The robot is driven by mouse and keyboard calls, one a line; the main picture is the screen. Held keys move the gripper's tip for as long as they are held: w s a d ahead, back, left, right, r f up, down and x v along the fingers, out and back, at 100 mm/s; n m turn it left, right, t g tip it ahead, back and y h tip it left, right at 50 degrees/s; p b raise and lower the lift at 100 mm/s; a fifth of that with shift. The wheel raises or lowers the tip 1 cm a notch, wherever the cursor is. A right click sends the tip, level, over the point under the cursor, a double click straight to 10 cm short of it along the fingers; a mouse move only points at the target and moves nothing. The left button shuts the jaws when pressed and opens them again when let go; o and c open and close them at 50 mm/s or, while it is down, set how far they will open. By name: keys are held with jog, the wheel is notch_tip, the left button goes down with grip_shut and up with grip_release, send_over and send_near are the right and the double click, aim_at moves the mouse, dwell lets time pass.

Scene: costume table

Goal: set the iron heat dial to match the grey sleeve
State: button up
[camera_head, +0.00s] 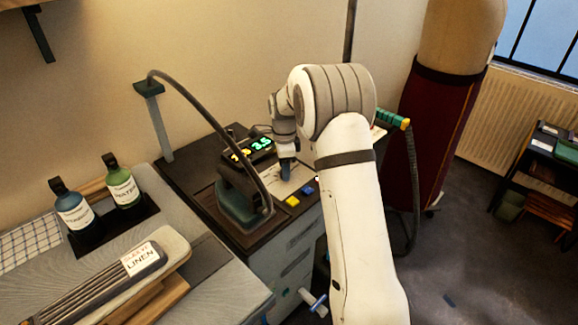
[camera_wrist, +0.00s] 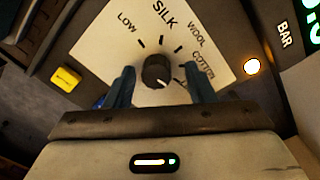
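The iron heat dial (camera_wrist: 156,69) is a dark round knob on a pale plate in the wrist view. Its labels read LOW, SILK, WOOL, COTTON and a partly hidden one starting with L. A light mark on the knob points to the lower right, towards that last label. My gripper (camera_wrist: 163,85) is open, one finger on each side of the knob with gaps showing. In the head view my gripper (camera_head: 287,168) is over the pale dial plate, and the knob is hidden. The grey sleeve (camera_head: 120,277) lies on a board at lower left, with a tag reading LINEN.
The iron (camera_head: 240,200) stands left of the dial, with a hose arching over it. A green-lit display (camera_head: 260,145) is behind. Yellow (camera_head: 292,201) and blue (camera_head: 308,191) buttons are in front. Two labelled bottles (camera_head: 72,208) (camera_head: 122,183) stand at left.

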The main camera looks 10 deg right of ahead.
jog(key=shift+f, duration=0.1)
notch_tip(320, 180, up, 8)
jog(key=shift+f, duration=0.15)
dwell(0.4)
